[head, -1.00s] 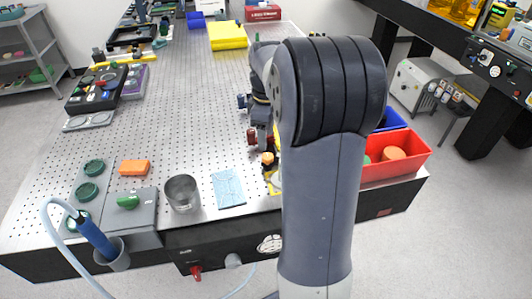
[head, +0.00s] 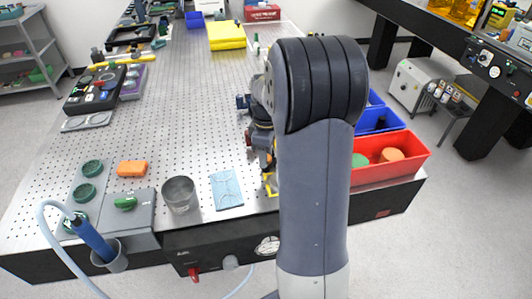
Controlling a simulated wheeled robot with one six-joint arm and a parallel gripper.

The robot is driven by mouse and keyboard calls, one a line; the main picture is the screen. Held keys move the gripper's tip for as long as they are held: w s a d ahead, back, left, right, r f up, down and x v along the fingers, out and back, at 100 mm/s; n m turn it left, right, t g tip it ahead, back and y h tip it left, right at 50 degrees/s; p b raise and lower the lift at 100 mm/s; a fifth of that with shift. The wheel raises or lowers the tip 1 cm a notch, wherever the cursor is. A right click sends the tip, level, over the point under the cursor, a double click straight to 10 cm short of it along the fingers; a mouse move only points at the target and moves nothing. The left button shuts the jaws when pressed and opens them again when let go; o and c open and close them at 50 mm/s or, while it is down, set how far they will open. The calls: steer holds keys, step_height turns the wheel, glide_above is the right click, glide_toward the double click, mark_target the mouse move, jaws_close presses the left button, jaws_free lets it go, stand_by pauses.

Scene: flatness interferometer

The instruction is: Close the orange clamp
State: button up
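I cannot make out the orange clamp for certain. Something small and yellow (head: 268,184) shows at the near right part of the perforated table, just left of my arm, and most of that spot is hidden behind my arm. Dark blue and reddish-brown parts (head: 258,137) stand just beyond it, partly covered, and I cannot tell what they are. My gripper does not show clearly; my own upper arm blocks the view of it. An orange block (head: 131,168) lies at the table's near left and does not look like a clamp.
The perforated table (head: 195,110) is clear in its middle. At its near edge are a metal cup (head: 180,194), a light blue sheet (head: 226,189) and a grey box with a green knob (head: 125,203). Red (head: 405,164) and blue (head: 381,119) bins stand at the right edge.

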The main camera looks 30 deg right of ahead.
steer(key=c, duration=0.6)
steer(key=m, duration=0.8)
steer(key=shift+m+p, duration=0.3)
steer(key=shift+p, duration=0.1)
steer(key=m, duration=0.4)
steer(key=shift+m, duration=2.2)
